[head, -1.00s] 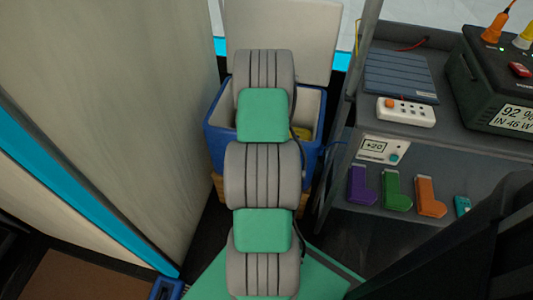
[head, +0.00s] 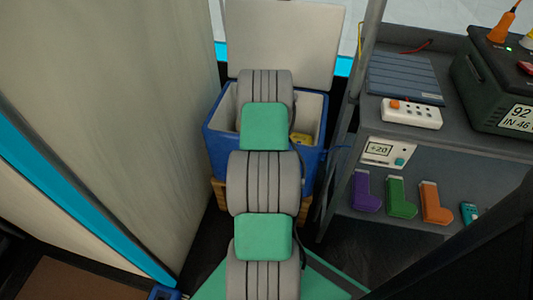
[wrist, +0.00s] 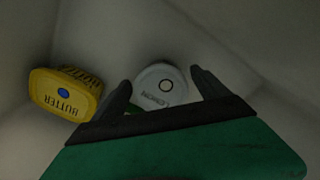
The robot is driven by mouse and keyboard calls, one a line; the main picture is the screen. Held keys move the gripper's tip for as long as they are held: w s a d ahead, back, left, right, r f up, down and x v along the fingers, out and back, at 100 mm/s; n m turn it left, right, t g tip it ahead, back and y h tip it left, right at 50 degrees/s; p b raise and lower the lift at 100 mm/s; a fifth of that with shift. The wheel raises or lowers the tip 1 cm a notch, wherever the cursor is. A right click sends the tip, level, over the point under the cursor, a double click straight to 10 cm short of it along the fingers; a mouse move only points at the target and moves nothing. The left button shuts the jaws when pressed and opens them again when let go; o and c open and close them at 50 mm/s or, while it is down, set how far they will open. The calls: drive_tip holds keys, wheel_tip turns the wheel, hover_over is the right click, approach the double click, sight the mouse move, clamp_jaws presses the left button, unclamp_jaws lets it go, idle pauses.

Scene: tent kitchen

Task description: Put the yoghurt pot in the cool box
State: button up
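A white pot lettered "LEMON" (wrist: 160,84), which I take as the yoghurt pot, is in the wrist view inside the pale-walled cool box. It shows between the two dark fingers of my gripper (wrist: 161,78). The fingers stand apart, with a narrow gap visible between the pot and the right finger. The pot's near part is hidden by my gripper's body. In the head view, the blue cool box (head: 222,147) stands open with its pale lid (head: 315,50) raised behind. My arm reaches into it and hides my gripper.
A yellow butter tub (wrist: 66,93) lies left of the pot in the wrist view; its yellow edge (head: 300,138) shows in the box in the head view. A grey shelf unit (head: 345,225) stands right of the box, and a pale tent wall (head: 120,100) rises on the left.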

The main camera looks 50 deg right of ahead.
drive_tip(key=shift+o, duration=0.2)
drive_tip(key=shift+r, duration=0.1)
wheel_tip(320, 180, up, 12)
drive_tip(key=p, duration=0.4)
drive_tip(key=shift+p, duration=0.35)
drive_tip(key=shift+r, duration=0.2)
